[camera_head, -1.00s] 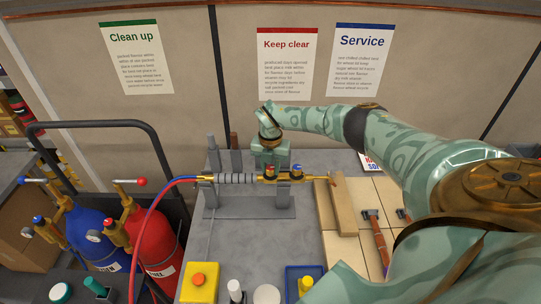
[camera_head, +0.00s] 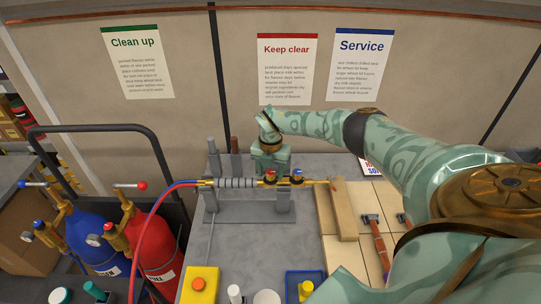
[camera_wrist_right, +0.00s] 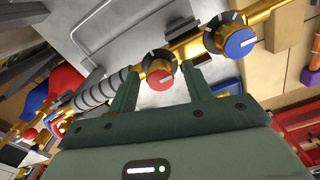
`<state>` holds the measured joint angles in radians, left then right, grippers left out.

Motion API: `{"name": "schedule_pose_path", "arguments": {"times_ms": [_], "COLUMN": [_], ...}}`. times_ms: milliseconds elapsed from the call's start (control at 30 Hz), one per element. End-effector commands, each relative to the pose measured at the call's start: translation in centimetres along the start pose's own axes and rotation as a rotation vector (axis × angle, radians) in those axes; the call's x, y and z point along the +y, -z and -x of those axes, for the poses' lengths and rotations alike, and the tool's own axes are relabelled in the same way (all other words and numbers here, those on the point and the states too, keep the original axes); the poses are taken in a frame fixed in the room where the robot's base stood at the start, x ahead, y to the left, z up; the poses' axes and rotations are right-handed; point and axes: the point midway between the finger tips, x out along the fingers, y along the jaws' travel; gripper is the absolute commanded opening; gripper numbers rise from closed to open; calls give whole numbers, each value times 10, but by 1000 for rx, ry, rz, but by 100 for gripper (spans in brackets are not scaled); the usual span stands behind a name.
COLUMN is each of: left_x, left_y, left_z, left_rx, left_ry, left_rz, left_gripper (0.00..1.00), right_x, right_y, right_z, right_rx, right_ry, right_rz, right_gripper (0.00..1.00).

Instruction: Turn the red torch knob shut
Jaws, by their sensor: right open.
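The torch is a brass tube with a grey ribbed grip (camera_head: 236,183), lying level across a grey stand (camera_head: 250,205). Its red knob (camera_wrist_right: 160,78) has a white pointer mark, and a blue knob (camera_wrist_right: 238,42) sits farther along toward the tip. My right gripper (camera_wrist_right: 162,72) is open, with one finger on each side of the red knob. I cannot tell whether the fingers touch it. In the head view my right gripper (camera_head: 271,167) is at the far side of the torch, beside the red knob. My left gripper is not in view.
A blue cylinder (camera_head: 95,238) and a red cylinder (camera_head: 155,240) stand in a cart at left, with hoses running to the torch. A wooden block (camera_head: 338,210) lies near the torch tip. A yellow button box (camera_head: 199,286) and a blue tray (camera_head: 290,290) are in front.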

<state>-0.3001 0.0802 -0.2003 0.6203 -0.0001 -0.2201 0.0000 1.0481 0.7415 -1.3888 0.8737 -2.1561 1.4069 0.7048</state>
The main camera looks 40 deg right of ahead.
Motion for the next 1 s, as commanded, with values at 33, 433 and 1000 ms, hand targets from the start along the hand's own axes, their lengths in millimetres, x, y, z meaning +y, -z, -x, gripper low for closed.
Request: {"name": "schedule_pose_path", "arguments": {"times_ms": [33, 433, 1000], "left_x": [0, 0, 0], "left_y": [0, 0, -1], "left_z": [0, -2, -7], "left_rx": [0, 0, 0], "left_ry": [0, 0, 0], "left_rz": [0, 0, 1], "left_gripper": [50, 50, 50], "right_x": [0, 1, 0], "right_y": [-1, -2, 0], "right_z": [4, 96, 162], "right_rx": [-1, -4, 0], "right_ry": [-1, -4, 0], "right_rz": [0, 0, -1], "right_gripper": [50, 50, 50]}}
